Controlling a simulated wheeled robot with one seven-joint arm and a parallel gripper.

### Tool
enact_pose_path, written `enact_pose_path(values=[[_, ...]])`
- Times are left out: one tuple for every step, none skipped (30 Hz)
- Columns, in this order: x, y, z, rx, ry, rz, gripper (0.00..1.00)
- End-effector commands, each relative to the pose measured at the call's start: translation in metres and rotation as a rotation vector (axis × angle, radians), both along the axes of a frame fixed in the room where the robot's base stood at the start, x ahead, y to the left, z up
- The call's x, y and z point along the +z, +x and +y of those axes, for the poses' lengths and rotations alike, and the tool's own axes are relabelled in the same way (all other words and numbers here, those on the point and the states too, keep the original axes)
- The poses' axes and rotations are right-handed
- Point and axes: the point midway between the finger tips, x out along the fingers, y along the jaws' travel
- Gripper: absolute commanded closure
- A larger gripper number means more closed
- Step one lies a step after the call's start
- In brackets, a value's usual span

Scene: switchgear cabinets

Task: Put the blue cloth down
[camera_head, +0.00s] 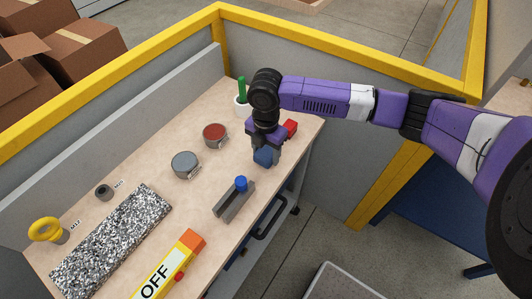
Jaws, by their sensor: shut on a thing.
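The blue cloth (263,159) shows as a small dark blue piece under my gripper (264,149). My gripper points down over the right part of the wooden table and is shut on the cloth. The cloth is at or just above the tabletop; I cannot tell whether it touches. Its upper part is hidden between the fingers.
A red block (291,128) is just right of my gripper. A grey holder with a blue knob (236,196) stands in front. Round tins with red (215,132) and grey (185,162) tops are to the left. A speckled mat (112,243) lies further left.

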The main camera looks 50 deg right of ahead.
Motion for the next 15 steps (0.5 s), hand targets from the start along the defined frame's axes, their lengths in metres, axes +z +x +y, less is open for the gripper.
enact_pose_path(values=[[-0.0052, -0.0002, 0.0004, -0.001, 0.001, 0.001, 0.92], [-0.0075, -0.0001, 0.0003, -0.001, 0.001, 0.000, 0.92], [-0.0093, -0.0001, 0.0001, 0.000, 0.000, 0.000, 0.92], [-0.0097, 0.0000, -0.0001, 0.000, 0.000, 0.000, 0.92], [-0.0097, 0.0001, -0.0001, 0.000, 0.000, -0.001, 0.92], [-0.0096, 0.0001, -0.0001, 0.000, 0.000, -0.001, 0.92], [-0.0095, 0.0001, 0.0000, 0.000, 0.000, -0.001, 0.92], [-0.0095, 0.0001, 0.0000, 0.000, 0.000, -0.001, 0.92], [-0.0095, 0.0001, 0.0000, 0.000, 0.000, -0.001, 0.92], [-0.0099, 0.0001, 0.0000, 0.000, 0.000, -0.001, 0.92], [-0.0106, 0.0001, 0.0001, 0.000, 0.000, -0.001, 0.92], [-0.0120, 0.0001, 0.0001, 0.000, 0.000, -0.001, 0.92], [-0.0129, 0.0001, 0.0001, 0.000, 0.000, -0.001, 0.92], [-0.0138, 0.0001, 0.0000, 0.000, 0.000, -0.001, 0.92], [-0.0124, 0.0001, -0.0001, 0.000, -0.001, -0.001, 0.38]])
